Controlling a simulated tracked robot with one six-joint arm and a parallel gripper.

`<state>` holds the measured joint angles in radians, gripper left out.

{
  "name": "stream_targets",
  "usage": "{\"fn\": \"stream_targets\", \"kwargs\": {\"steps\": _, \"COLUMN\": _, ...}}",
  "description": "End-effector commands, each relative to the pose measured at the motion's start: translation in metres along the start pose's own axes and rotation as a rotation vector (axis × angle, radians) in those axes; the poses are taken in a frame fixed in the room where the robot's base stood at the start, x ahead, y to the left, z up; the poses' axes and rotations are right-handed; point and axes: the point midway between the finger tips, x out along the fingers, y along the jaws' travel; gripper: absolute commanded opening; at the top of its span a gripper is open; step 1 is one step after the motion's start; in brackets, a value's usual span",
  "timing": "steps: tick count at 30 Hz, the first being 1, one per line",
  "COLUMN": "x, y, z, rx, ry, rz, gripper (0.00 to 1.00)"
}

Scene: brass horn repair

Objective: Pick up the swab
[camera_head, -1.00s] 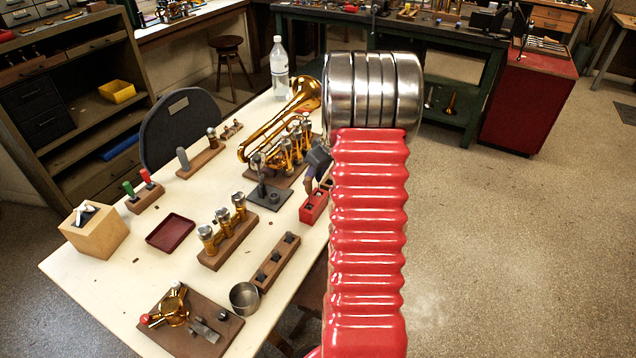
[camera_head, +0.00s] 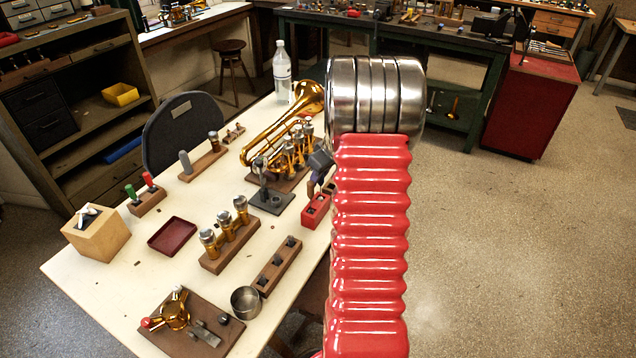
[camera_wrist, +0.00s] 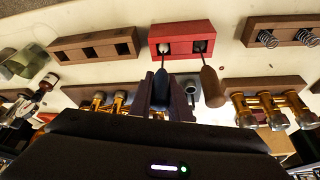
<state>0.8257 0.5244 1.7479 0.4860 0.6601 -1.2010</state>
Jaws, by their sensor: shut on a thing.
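The swab (camera_wrist: 161,83) has a dark blue handle and a pale tip, seen in the wrist view. Its tip shows against the left well of the small red block (camera_wrist: 181,29). I cannot tell whether the tip is inside the well or just above it. My gripper (camera_wrist: 162,97) is shut on the handle, one finger on each side. A tool with a brown handle (camera_wrist: 211,88) stands in the block's other well, close to the right finger. In the head view, my gripper (camera_head: 321,164) is partly hidden by my red arm, just above the red block (camera_head: 315,211).
A brass horn (camera_head: 283,124) lies behind my gripper, near a dark stand (camera_head: 271,201). A wooden block with square wells (camera_head: 277,266), a valve rack (camera_head: 228,243) and a metal cup (camera_head: 245,301) stand in front.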

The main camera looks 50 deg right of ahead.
Motion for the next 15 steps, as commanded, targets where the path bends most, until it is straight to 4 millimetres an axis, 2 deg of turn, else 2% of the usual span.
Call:
{"fn": "stream_targets", "kwargs": {"steps": 5, "x": -0.015, "y": 0.001, "z": -0.007, "rx": -0.002, "ry": 0.002, "rz": 0.003, "gripper": 0.0}}
{"fn": "stream_targets", "kwargs": {"steps": 15, "x": -0.069, "y": 0.0, "z": -0.029, "rx": -0.002, "ry": 0.002, "rz": 0.003, "gripper": 0.0}}
